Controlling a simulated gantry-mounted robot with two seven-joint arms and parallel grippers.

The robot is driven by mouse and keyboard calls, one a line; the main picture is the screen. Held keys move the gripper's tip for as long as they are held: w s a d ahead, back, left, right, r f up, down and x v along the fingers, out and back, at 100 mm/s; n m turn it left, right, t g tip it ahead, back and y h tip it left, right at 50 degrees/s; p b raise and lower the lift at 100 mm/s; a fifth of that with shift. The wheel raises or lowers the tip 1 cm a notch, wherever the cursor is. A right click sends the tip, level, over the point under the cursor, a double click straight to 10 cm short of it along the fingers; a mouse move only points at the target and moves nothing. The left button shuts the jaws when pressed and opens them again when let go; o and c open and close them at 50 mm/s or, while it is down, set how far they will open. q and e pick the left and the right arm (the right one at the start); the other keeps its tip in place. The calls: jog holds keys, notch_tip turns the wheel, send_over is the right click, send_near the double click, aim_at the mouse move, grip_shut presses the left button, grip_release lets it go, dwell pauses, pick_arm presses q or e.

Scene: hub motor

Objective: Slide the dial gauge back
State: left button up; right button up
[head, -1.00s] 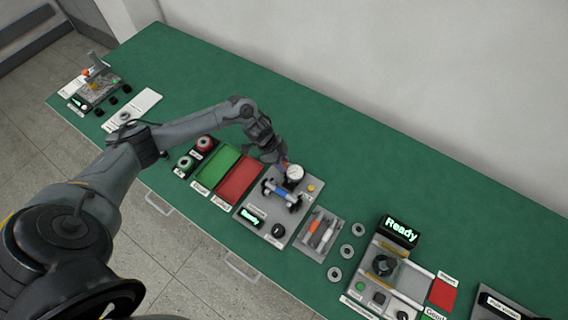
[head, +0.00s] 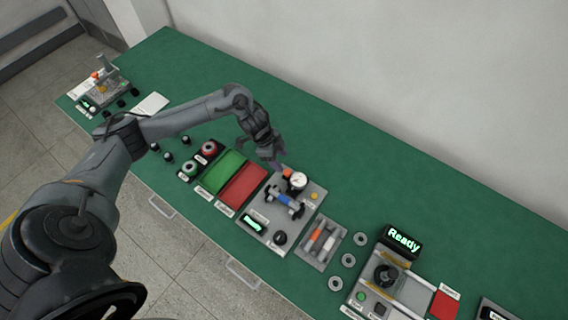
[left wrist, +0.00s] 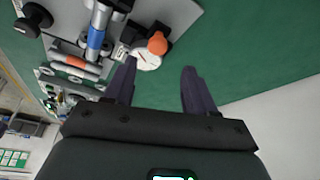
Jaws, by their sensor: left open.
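The dial gauge (head: 297,180) has a round white face and an orange part. It stands at the back of a grey fixture plate (head: 258,211). A shaft with a blue middle (head: 284,198) lies on supports just in front of it. In the left wrist view the gauge face (left wrist: 146,57) and its orange knob (left wrist: 157,43) show beyond the fingers. My left gripper (head: 277,166) is open just behind and left of the gauge. In the wrist view its two dark fingers (left wrist: 158,80) are apart with nothing between them. My right gripper is not in view.
Green and red trays (head: 243,186) lie left of the fixture. A holder with orange and grey shafts (head: 320,242) and several metal rings (head: 348,260) lie to the right. A station with a "Ready" display (head: 403,239) stands further right. The green table behind is clear.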

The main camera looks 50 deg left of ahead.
pick_arm(q)
jog(key=shift+v, duration=2.05)
